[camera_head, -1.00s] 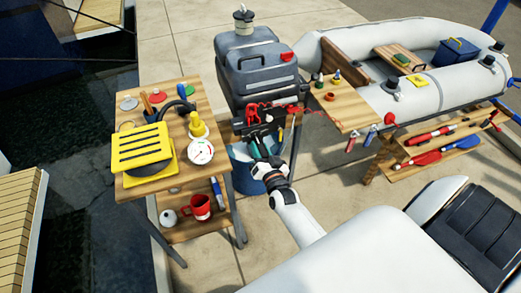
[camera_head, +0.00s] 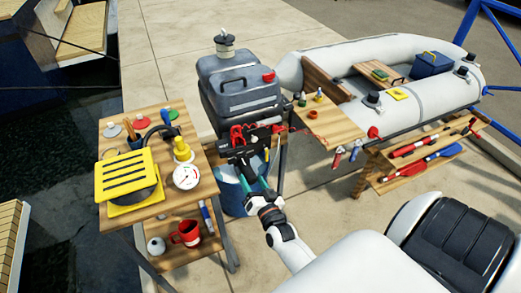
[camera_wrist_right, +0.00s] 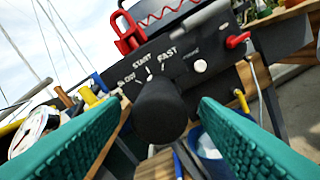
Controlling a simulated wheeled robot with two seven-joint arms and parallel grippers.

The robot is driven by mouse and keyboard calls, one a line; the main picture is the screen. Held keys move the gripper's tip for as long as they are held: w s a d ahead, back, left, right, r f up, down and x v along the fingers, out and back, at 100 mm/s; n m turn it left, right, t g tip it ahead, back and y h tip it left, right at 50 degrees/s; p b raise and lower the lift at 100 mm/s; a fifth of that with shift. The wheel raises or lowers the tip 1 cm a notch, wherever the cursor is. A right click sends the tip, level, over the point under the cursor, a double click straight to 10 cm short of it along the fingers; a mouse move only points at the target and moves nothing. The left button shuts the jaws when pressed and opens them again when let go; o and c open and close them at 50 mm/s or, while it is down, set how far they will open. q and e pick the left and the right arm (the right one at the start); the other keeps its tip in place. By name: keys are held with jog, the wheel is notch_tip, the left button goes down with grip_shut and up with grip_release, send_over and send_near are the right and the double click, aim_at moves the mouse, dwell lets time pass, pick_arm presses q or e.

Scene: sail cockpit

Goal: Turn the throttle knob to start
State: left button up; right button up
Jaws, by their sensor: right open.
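The throttle knob (camera_wrist_right: 160,108) is a black round knob in the right wrist view, on a dark panel (camera_wrist_right: 205,42) lettered "START" and "FAST" above it. My right gripper (camera_wrist_right: 178,140) is open, with a green pad to the left and to the right of the knob. The pads look apart from the knob, and I cannot tell how far its face is from them. In the head view my right gripper (camera_head: 252,180) is just below the grey outboard motor (camera_head: 240,82). The knob itself is too small to tell there. My left gripper is not in view.
A wooden side table (camera_head: 155,211) with a yellow slatted item (camera_head: 125,172) and a white gauge (camera_head: 187,175) stands left of the motor. A blue bucket (camera_head: 232,192) is below it. A grey inflatable boat (camera_head: 430,95) and wooden bench (camera_head: 330,125) are at right.

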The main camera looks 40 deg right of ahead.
jog(key=v, duration=0.7)
jog(key=shift+s+b, duration=0.15)
jog(key=shift+b, duration=0.25)
jog(key=s+a+f+n+g+y, duration=0.2)
jog(key=s+a+f+g, duration=0.15)
jog(key=f, duration=0.55)
jog(key=s+a+f+n+g+y, duration=0.15)
jog(key=s+f, duration=0.25)
jog(key=f, duration=0.5)
jog(key=s+a+f+n+g+y, duration=0.1)
jog(key=s+a+f+n+g, duration=0.25)
jog(key=f, duration=0.55)
jog(key=s+d+f+n+g, duration=0.1)
jog(key=s+f+g, duration=0.3)
jog(key=s, duration=0.7)
jog(key=s+d+f+n+g, duration=0.1)
jog(key=s+f+n+g, duration=0.2)
jog(key=s+f, duration=0.5)
jog(key=s+g, duration=0.1)
jog(key=s, duration=0.3)
jog(key=shift+f, duration=0.15)
